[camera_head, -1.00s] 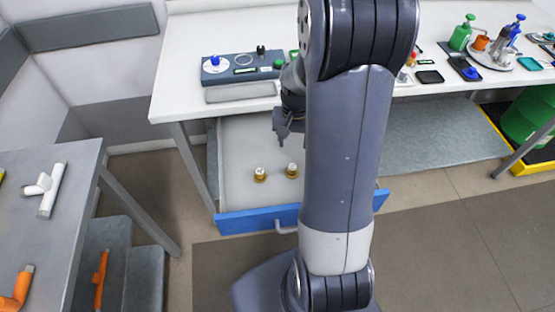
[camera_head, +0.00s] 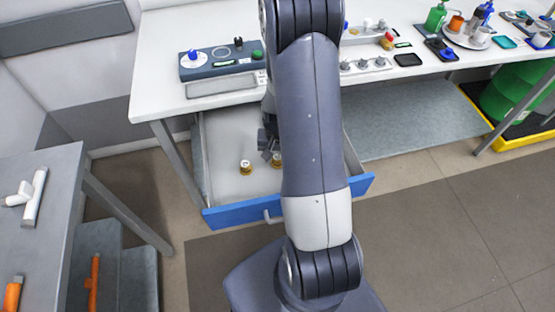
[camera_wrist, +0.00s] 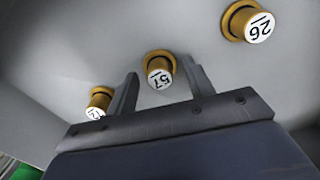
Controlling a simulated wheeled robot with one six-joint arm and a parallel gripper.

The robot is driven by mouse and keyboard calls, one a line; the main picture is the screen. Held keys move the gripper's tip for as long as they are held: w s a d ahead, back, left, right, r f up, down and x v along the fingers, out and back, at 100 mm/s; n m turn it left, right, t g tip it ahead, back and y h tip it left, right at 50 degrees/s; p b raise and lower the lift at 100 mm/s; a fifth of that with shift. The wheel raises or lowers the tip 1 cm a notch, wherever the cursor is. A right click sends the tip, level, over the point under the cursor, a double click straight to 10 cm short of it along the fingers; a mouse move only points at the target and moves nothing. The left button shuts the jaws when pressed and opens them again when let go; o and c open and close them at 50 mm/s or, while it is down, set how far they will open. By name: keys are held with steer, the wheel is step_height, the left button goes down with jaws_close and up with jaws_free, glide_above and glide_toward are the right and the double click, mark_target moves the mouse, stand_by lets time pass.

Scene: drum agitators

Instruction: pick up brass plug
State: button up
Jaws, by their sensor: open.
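Three brass plugs with white numbered tops stand in the open drawer. In the wrist view, one marked 57 (camera_wrist: 160,68) shows between my finger tips, one marked 26 (camera_wrist: 247,23) is at upper right, and one (camera_wrist: 99,102) is at left, partly beside a finger, its number hard to read. In the head view, two plugs show: a left one (camera_head: 246,167) and a right one (camera_head: 277,160) just below my gripper (camera_head: 269,147). The third is hidden there. My gripper is open and empty; whether its fingers reach down around the middle plug I cannot tell.
The drawer (camera_head: 223,140) has a pale floor and a blue front (camera_head: 240,213), pulled out under the white bench (camera_head: 158,75). A blue-grey device (camera_head: 221,60) sits on the bench above. A grey table (camera_head: 60,190) stands at left.

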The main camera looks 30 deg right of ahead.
steer(key=shift+c, duration=0.2)
jaws_close()
stand_by(0.4)
